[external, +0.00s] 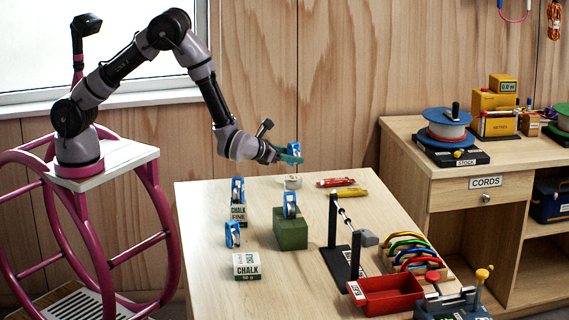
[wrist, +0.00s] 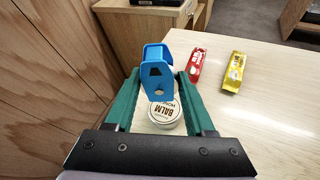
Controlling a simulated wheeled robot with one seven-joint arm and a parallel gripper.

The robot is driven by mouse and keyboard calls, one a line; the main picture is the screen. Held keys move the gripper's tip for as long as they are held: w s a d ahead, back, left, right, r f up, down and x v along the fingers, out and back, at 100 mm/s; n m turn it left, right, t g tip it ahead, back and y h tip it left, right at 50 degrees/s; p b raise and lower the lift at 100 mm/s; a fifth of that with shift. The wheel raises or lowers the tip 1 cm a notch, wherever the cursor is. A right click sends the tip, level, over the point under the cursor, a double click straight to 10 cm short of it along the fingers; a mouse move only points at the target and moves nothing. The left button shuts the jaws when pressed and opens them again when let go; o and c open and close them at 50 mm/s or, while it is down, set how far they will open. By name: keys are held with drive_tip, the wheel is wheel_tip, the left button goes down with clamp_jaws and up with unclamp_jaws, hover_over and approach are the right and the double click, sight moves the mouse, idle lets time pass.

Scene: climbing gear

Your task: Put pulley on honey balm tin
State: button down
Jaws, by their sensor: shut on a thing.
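My gripper (external: 293,156) is shut on a blue pulley (external: 294,149). In the wrist view the pulley (wrist: 156,75) sits upright between the green fingers (wrist: 157,80). The honey balm tin (external: 293,182) is a low, round, pale tin on the table near its back edge. The held pulley is above the tin, with a small gap between them in the external view. In the wrist view the tin (wrist: 165,113) shows its BALM lid between the fingers, partly covered by the pulley.
Other blue pulleys stand on a CHALK FINE box (external: 238,192), on a green block (external: 290,203) and on the table (external: 232,235). A CHALK box (external: 246,267) is in front. Red (external: 335,182) and yellow (external: 346,193) packets lie right of the tin.

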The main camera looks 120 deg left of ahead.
sight(291, 165)
drive_tip(key=shift+f, duration=2.05)
drive_tip(key=shift+c, duration=1.3)
unclamp_jaws()
drive_tip(key=shift+f, duration=0.1)
